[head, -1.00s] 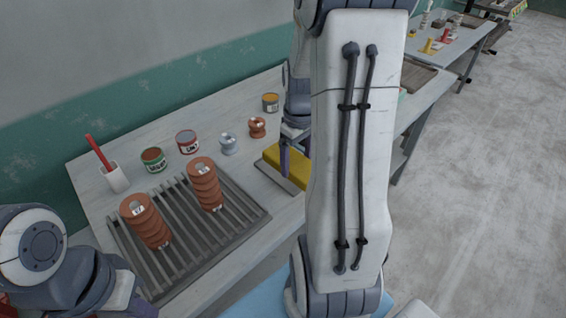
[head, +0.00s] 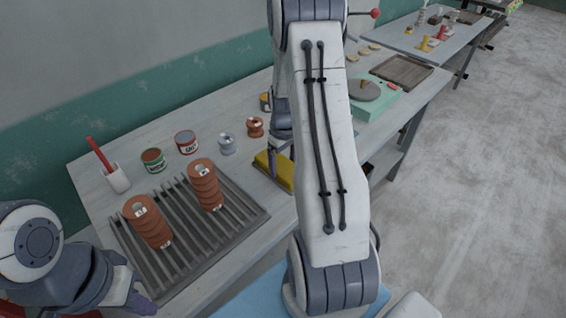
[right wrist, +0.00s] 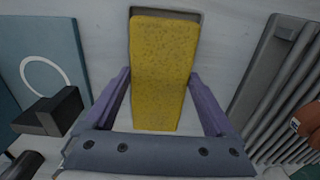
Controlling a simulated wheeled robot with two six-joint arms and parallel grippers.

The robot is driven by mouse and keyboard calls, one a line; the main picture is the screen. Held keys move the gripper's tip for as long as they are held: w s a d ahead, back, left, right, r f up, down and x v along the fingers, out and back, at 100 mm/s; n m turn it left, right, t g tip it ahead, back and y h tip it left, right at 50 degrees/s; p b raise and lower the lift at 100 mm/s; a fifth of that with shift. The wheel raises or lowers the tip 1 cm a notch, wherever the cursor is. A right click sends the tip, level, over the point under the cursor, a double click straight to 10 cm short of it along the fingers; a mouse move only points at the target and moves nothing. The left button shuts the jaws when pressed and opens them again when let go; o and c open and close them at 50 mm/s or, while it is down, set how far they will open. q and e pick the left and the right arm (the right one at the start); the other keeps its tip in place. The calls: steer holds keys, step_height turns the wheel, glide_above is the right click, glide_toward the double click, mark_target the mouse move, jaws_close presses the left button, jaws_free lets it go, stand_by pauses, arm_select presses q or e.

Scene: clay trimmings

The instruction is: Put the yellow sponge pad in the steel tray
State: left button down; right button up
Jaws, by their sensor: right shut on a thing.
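A grey, shallow tray (right wrist: 165,12), seemingly the steel tray, shows past the pad's far end. The pad covers most of it, so I cannot tell whether the pad rests on it. My right arm hides part of this area in the head view. My left gripper (head: 140,300) is low at the left, its opening unclear.
The slatted rack (head: 240,205) holds two ribbed terracotta pieces (head: 204,185). Cans (head: 186,142), spools (head: 255,127) and a white cup (head: 117,178) with a red tool stand behind. A turntable (head: 364,90) and brown board (head: 402,70) are beyond my right arm.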

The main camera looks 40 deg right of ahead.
mark_target(283, 166)
steer(key=shift+f, duration=0.2)
steer(key=o, duration=1.2)
steer(key=shift+o, duration=0.2)
step_height(283, 166, up, 12)
steer(key=shift+r+b, duration=0.2)
steer(key=shift+b, duration=0.2)
